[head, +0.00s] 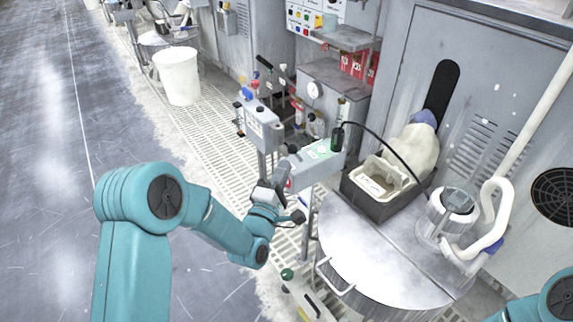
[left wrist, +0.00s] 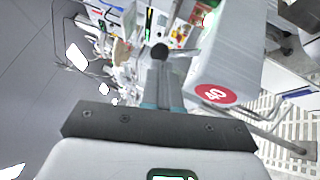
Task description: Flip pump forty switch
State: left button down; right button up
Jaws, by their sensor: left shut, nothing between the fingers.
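The pump forty unit is a pale grey box (head: 318,160) at the middle of the head view. In the left wrist view its side face (left wrist: 225,70) carries a round red label (left wrist: 215,94) with a white 40. A black ball knob (left wrist: 159,52) shows straight beyond my fingertips; it also shows at the box's near left end in the head view (head: 292,149). My left gripper (head: 281,170) is shut and empty, close to the knob. In the left wrist view its fingers (left wrist: 162,72) point at the knob; I cannot tell whether they touch. My right gripper is out of frame.
A round metal platen table (head: 375,262) stands at right, with a dark tray (head: 352,192) on it. Another grey control box (head: 262,122) with levers stands behind the pump unit. A white bucket (head: 178,76) stands further back. The floor at left is clear.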

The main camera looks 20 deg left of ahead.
aim_at(296, 153)
pick_arm(q)
jog(key=shift+x, duration=1.4)
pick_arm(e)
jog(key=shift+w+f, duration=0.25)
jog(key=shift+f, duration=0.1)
pick_arm(q)
jog(key=shift+r, duration=0.1)
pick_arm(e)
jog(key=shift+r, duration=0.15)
